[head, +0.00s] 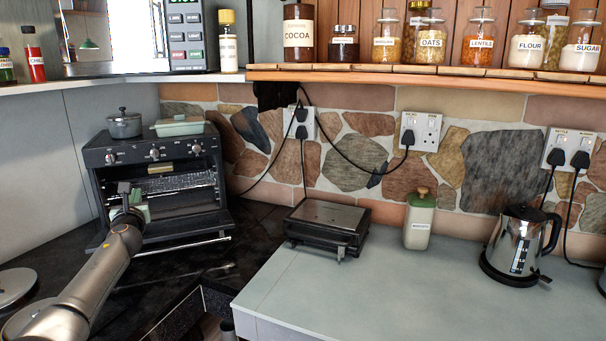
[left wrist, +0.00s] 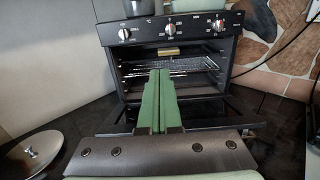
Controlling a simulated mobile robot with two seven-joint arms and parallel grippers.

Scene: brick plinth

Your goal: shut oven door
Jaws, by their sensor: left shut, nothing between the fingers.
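The black countertop oven (head: 157,155) stands at the left in the head view, with its door (head: 188,226) folded down flat and the cavity and wire rack showing. The door's bar handle (head: 182,246) runs along its front edge. The oven also fills the upper middle of the left wrist view (left wrist: 178,30). My left gripper (head: 138,198) is over the left part of the open door, in front of the cavity. Its green fingers (left wrist: 158,80) are closed together and empty, pointing at the oven. They hide part of the door in the left wrist view. My right gripper is out of sight.
A pot (head: 124,125) and a pale green dish (head: 180,127) sit on the oven top. A black grill appliance (head: 328,222), a canister (head: 419,220) and a kettle (head: 517,250) stand on the counter to the right. A shelf of jars (head: 430,72) runs above.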

